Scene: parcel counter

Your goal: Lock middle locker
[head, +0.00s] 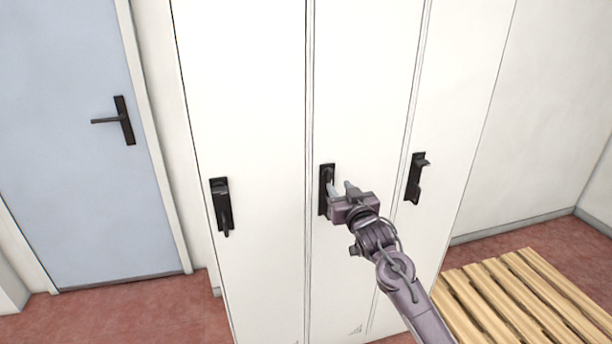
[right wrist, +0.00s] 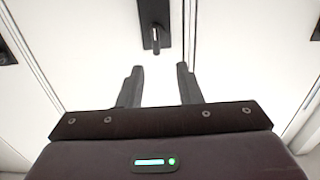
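The middle locker (head: 362,80) is a tall white door, standing closed between two like it. Its black latch plate (head: 323,190) is partly hidden behind my right gripper (head: 342,187) in the head view. In the right wrist view the middle latch (right wrist: 154,25) is at the top centre, its lower end just beyond and between my fingertips. The right gripper (right wrist: 158,72) has its two fingers apart with nothing between them. No contact with the latch shows. My left gripper is in neither view.
The left locker has a black latch (head: 221,206) with its handle hanging down. The right locker latch (head: 416,178) has a handle sticking out at the top. A slatted wooden bench (head: 520,300) stands at lower right. A blue door (head: 65,140) is at left.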

